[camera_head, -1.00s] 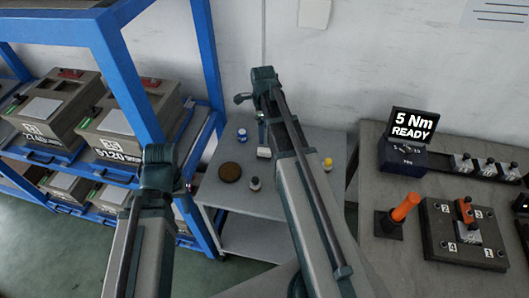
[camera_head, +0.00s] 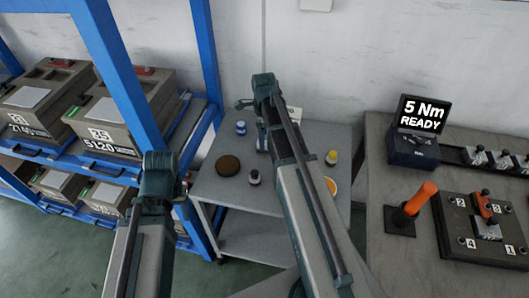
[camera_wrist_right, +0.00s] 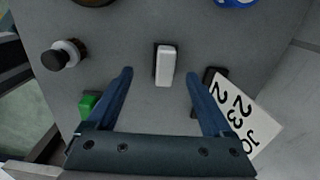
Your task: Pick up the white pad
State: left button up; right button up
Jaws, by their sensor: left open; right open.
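The white pad (camera_wrist_right: 165,66) is a small white block with a dark edge along its left side, on the grey table top in the right wrist view. My right gripper (camera_wrist_right: 160,74) is open, with its blue fingers apart on either side of the pad's near end in the picture; I see no contact. In the head view my right gripper (camera_head: 263,138) points down over the small grey table, and the pad is hidden there behind it. My left gripper (camera_head: 162,178) is at the left, by the shelf, empty as far as I can see; its fingers are mostly hidden.
A numbered card (camera_wrist_right: 249,115) in a dark holder stands right of the pad. A dark-capped bottle (camera_wrist_right: 64,54) and a green item (camera_wrist_right: 89,104) lie left. The brown disc (camera_head: 228,165) and blue jar (camera_head: 241,127) share the table. The blue shelf frame (camera_head: 110,70) is beside my left arm.

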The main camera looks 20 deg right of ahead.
jog(key=f+b, duration=0.5)
jog(key=shift+w+d+f, duration=0.25)
jog(key=shift+w, duration=0.05)
jog(key=shift+r, duration=0.1)
grip_shut()
dwell(0.4)
